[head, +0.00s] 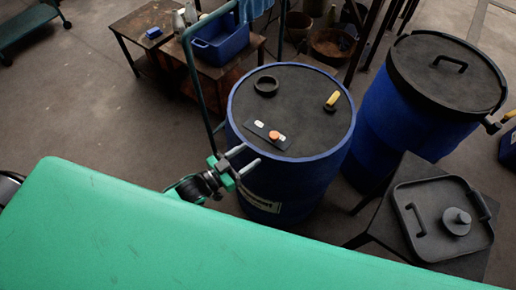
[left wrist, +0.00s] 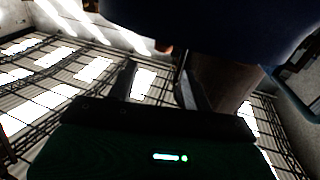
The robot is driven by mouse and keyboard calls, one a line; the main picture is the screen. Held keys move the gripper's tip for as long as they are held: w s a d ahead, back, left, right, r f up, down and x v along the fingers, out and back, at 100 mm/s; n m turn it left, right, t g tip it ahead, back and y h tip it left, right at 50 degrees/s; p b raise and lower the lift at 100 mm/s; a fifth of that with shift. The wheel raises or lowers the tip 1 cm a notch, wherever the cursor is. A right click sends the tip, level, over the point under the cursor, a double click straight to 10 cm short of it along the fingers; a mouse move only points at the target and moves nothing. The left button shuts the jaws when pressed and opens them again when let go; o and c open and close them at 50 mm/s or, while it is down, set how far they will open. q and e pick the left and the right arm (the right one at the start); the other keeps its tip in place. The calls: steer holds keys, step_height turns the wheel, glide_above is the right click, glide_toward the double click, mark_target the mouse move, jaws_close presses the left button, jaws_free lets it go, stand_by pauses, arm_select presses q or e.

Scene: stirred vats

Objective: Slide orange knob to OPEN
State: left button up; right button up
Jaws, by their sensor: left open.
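The orange knob (head: 275,134) sits on a small dark plate (head: 266,131) on top of the open-standing blue vat (head: 290,178). A white mark shows on either side of the knob; any lettering is too small to read. My left gripper (head: 243,160) is open and empty at the vat's near left rim, to the lower left of the knob and apart from it. In the left wrist view a dark blue surface (left wrist: 215,25) fills the top, probably the vat; the knob cannot be made out surely there. My right gripper is not in view.
The vat top also carries a black ring (head: 266,86) and a yellow-handled valve (head: 332,100). A lidded blue vat (head: 385,115) stands at right. A blue tub (head: 217,45) sits on a bench behind.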

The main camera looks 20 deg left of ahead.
arm_select(q)
steer(key=shift+v, duration=0.95)
steer(key=s+a+f+n+g+y, duration=0.1)
steer(key=s+a+f+g+y, duration=0.15)
steer(key=f, duration=0.75)
steer(key=s+a+f+n+g+y, duration=0.1)
steer(key=s+a+f+y, duration=0.2)
steer(key=f, duration=0.8)
steer(key=s+a+f+n+g+y, duration=0.1)
steer(key=s+a+f+g+y, duration=0.3)
steer(key=f, duration=0.6)
steer(key=s+f+g, duration=0.3)
steer(key=s+f, duration=0.6)
steer(key=s, duration=0.4)
steer(key=s+f+n+g, duration=0.1)
steer(key=s+f+g, duration=0.2)
steer(key=s+f, duration=0.6)
steer(key=s+y, duration=0.1)
steer(key=s, duration=0.3)
steer(key=shift+d+n, duration=0.2)
steer(key=shift+n, duration=0.1)
